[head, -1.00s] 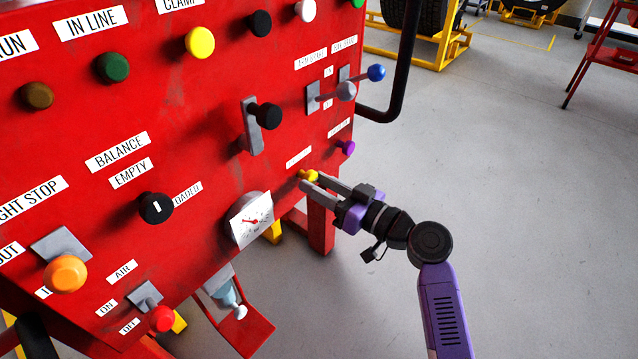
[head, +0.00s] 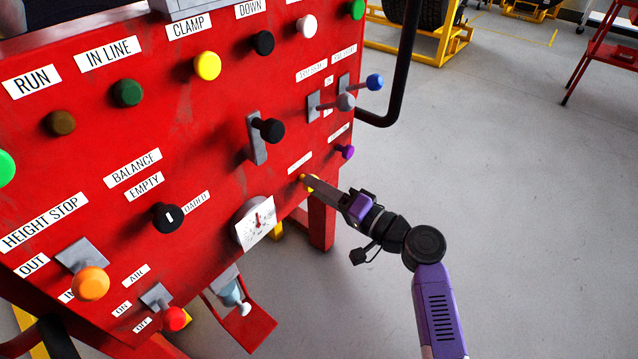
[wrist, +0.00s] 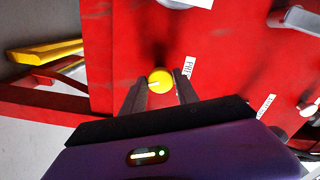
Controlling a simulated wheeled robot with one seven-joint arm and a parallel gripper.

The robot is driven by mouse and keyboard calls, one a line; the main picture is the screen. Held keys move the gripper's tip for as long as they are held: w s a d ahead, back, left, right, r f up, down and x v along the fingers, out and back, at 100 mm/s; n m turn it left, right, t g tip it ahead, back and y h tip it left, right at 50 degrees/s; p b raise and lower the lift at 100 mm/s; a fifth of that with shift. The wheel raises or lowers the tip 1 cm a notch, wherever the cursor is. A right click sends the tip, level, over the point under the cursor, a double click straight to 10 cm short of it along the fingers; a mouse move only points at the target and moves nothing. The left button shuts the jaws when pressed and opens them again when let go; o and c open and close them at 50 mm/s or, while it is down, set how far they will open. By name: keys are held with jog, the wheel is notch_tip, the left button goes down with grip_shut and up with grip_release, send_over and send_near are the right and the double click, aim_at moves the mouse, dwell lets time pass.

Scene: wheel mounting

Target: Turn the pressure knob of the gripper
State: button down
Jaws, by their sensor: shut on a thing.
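The yellow knob (head: 312,183) is on the lower right of the red panel, below a white label. In the wrist view the yellow knob (wrist: 160,81) sits between my two dark fingertips, with a pale mark on its left part. My gripper (head: 309,185) is shut on it, with the fingers rolled so that they nearly overlap in the head view. The wrist view also shows my gripper (wrist: 160,88) from behind. A white pressure gauge (head: 257,221) with a red needle is left of the knob; its needle points about straight up.
The red panel (head: 210,130) carries several other knobs. A purple knob (head: 345,152) and grey and blue levers (head: 374,82) stick out above my gripper. A black bar (head: 398,80) is at the panel's right edge.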

jog(key=shift+m+p, duration=1.05)
jog(key=shift+m, duration=1.15)
jog(key=c, duration=0.9)
grip_release()
jog(key=shift+c, duration=0.2)
jog(key=p+v, duration=0.1)
jog(key=v, duration=0.7)
jog(key=shift+w, duration=0.1)
